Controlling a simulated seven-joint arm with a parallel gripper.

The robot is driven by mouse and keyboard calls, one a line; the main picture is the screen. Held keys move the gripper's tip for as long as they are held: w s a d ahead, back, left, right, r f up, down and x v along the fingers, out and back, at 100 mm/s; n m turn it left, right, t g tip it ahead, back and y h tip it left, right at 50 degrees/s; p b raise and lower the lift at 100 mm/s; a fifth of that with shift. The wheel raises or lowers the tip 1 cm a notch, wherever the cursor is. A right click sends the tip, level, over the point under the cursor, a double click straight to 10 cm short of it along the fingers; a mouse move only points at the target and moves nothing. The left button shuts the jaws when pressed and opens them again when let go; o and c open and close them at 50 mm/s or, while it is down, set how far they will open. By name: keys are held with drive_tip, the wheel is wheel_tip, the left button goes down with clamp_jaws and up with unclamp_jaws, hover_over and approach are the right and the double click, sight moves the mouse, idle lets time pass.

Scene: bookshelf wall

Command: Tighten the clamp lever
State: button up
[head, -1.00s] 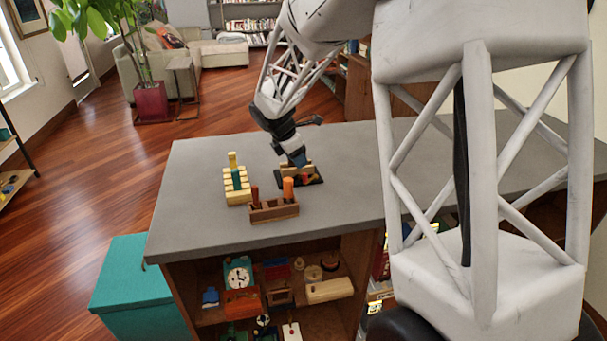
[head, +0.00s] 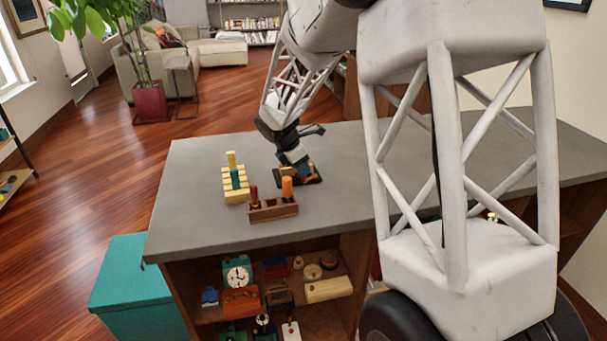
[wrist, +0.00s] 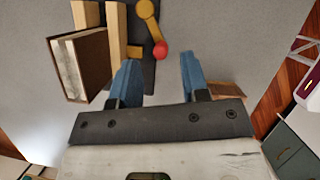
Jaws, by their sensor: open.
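The clamp shows in the wrist view as two pale wooden bars (wrist: 116,42) beside a dark base plate (wrist: 143,72). Its lever (wrist: 152,24) is yellow with a round yellow hub and a red ball at the end (wrist: 160,50). My gripper (wrist: 160,72) is open, with its blue fingers apart. The red ball lies just ahead of the gap between the fingertips; I cannot tell whether a finger touches it. In the head view my gripper (head: 298,171) is low over the clamp and hides most of it; the dark base (head: 314,181) shows at its edge.
A brown block with a pale side (wrist: 80,65) stands left of the bars. On the grey counter (head: 200,220), a wooden rack with red and orange pegs (head: 273,211) and a yellow slatted piece (head: 236,191) stand near my gripper. The counter's left end is clear.

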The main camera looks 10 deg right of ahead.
drive_tip(key=shift+x, duration=1.8)
clamp_jaws()
